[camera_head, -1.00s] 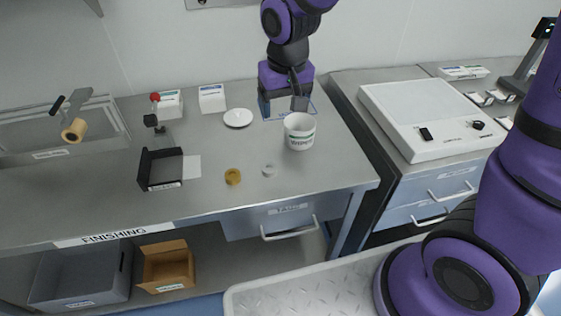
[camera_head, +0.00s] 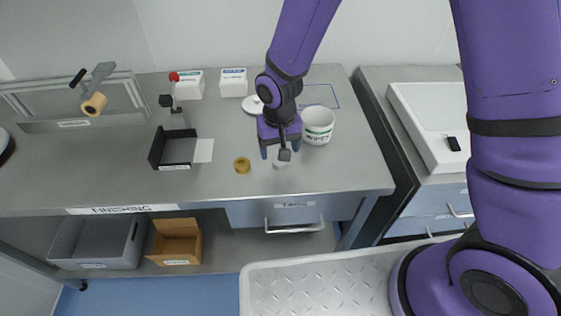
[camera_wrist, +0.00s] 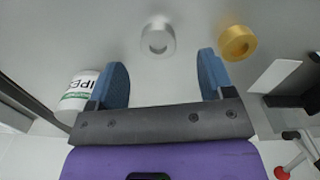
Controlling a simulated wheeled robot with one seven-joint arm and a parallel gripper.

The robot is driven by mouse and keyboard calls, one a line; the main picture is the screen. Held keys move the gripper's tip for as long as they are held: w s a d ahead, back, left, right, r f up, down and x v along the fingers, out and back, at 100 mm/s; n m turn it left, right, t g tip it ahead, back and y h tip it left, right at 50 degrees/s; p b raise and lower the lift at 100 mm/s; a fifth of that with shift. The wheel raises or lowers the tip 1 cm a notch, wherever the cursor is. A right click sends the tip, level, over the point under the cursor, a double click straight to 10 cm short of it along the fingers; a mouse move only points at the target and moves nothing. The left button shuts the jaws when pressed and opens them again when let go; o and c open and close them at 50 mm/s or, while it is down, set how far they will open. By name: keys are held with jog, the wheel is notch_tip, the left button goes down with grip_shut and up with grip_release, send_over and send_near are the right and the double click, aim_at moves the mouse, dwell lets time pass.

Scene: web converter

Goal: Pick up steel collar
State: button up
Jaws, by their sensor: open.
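The steel collar is a small silvery ring on the grey bench; in the wrist view the steel collar (camera_wrist: 157,38) lies just beyond the fingertips, between their lines. In the wrist view the gap of my gripper (camera_wrist: 162,62) is empty, and neither finger touches the collar.
A brass-coloured collar (camera_head: 242,165) lies close by on the left. A white wipes tub (camera_head: 318,126) stands close on the right. A black open holder (camera_head: 172,150) with a white card is further left. The bench front is clear.

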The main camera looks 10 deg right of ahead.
jog(key=shift+w+d+f, duration=0.1)
jog(key=shift+w+f, duration=0.05)
jog(key=shift+f, duration=1.25)
jog(key=shift+w+f, duration=0.15)
jog(key=shift+f, duration=1.2)
jog(key=c, duration=1.1)
